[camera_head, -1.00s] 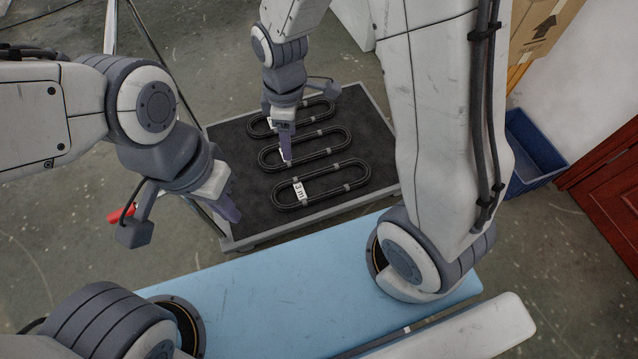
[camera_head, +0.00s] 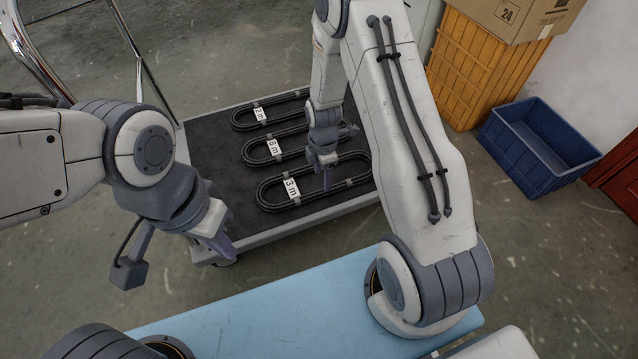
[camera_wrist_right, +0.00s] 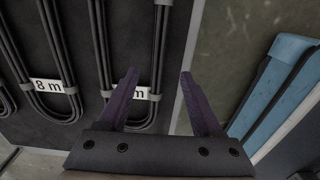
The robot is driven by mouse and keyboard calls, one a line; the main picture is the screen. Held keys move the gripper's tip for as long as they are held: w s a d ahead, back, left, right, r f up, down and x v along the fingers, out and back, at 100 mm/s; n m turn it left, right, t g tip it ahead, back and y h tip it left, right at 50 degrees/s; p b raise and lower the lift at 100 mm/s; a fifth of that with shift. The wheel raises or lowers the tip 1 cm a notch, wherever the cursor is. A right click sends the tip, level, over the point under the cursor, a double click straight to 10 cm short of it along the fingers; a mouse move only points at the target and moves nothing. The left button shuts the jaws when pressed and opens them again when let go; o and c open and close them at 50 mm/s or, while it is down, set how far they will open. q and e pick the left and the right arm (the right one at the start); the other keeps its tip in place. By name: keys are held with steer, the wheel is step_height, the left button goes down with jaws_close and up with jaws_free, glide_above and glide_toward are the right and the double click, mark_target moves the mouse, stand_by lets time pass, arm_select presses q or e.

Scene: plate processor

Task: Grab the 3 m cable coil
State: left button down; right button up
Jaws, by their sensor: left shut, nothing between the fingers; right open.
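The 3 m cable coil (camera_head: 268,197) is a long black loop with a white "3 m" label, nearest of the coils on the dark cart top (camera_head: 200,160). My right gripper (camera_head: 327,178) is open above this coil, right of its label. In the right wrist view, the open fingers (camera_wrist_right: 158,85) frame one long side of the coil (camera_wrist_right: 160,50); the left finger partly hides the label. Whether the fingertips reach down beside the cable, I cannot tell. My left gripper (camera_head: 222,240) is shut and empty, near the cart's front left corner.
The 8 m coil (camera_head: 250,148) and the 2 m coil (camera_head: 240,115) lie behind it; the 8 m coil also shows in the wrist view (camera_wrist_right: 62,70). A blue bin (camera_head: 520,160), an orange crate (camera_head: 470,80) and a cardboard box (camera_head: 525,15) stand at the right.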

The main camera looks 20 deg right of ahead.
step_height(320, 180, down, 2)
steer(key=shift+f+b, duration=0.25)
steer(key=shift+b, duration=0.15)
steer(key=f+b, duration=0.4)
steer(key=f, duration=0.1)
steer(key=shift+w+d+b, duration=0.15)
steer(key=shift+d+b, duration=0.15)
steer(key=shift+d, duration=0.1)
arm_select(q)
step_height(320, 180, down, 6)
arm_select(e)
jaws_close()
stand_by(0.5)
